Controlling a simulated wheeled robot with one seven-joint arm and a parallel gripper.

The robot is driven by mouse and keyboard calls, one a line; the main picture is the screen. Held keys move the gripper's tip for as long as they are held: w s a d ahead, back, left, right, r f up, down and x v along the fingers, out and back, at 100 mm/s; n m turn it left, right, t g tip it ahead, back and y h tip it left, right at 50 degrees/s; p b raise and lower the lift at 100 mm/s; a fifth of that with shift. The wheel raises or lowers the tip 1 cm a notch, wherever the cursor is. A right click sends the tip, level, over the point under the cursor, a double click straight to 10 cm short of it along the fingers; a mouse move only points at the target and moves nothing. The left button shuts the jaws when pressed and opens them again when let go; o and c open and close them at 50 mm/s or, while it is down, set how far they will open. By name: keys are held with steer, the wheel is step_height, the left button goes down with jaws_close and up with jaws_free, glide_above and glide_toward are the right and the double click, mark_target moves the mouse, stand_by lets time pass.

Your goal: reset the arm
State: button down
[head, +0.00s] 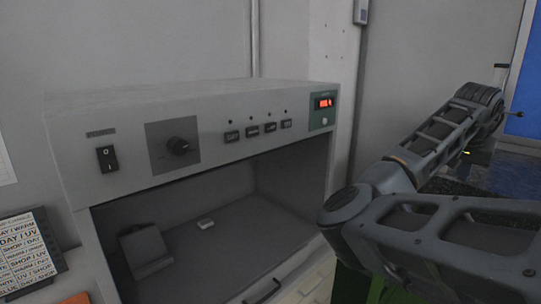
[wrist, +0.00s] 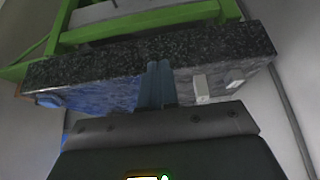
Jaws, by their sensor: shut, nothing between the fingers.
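My arm (head: 375,190) reaches in from the lower right of the head view, bends at an elbow beside the grey cabinet, and points back to the upper right. My gripper (wrist: 157,84) shows in the wrist view with its two bluish fingers pressed together and nothing between them. In that view it lies in front of a dark speckled slab (wrist: 215,57). I cannot make the fingers out clearly in the head view.
A grey light cabinet (head: 195,105) with a power switch, knob, buttons and red display stands left of my arm. Inside are a grey angled block (head: 145,248) and a small white piece (head: 205,223). A label sheet (head: 25,245) is at left. Green bars (wrist: 140,24) show in the wrist view.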

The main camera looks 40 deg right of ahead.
steer(key=w+a+f+n+t+h, duration=0.1)
steer(key=a+f+n+t, duration=0.4)
steer(key=a, duration=0.4)
steer(key=a+f+n+t+h+b, duration=0.1)
steer(key=a+f+n+t, duration=0.2)
steer(key=a+f+n, duration=0.55)
steer(key=w+a+f+n+t+h, duration=0.1)
steer(key=a+f+n+t, duration=0.3)
steer(key=a, duration=0.7)
steer(key=s+a+f+n+t+y, duration=0.1)
steer(key=s+a+y, duration=0.2)
steer(key=s+a, duration=0.35)
steer(key=s+a+f+t+y, duration=0.1)
steer(key=s+a+f+y, duration=0.15)
steer(key=a, duration=0.75)
steer(key=s+a+r+m+y, duration=0.1)
steer(key=s+a+r+y, duration=0.2)
steer(key=s+a, duration=0.6)
step_height(320, 180, up, 2)
steer(key=shift+s+a, duration=0.25)
steer(key=shift+s, duration=0.6)
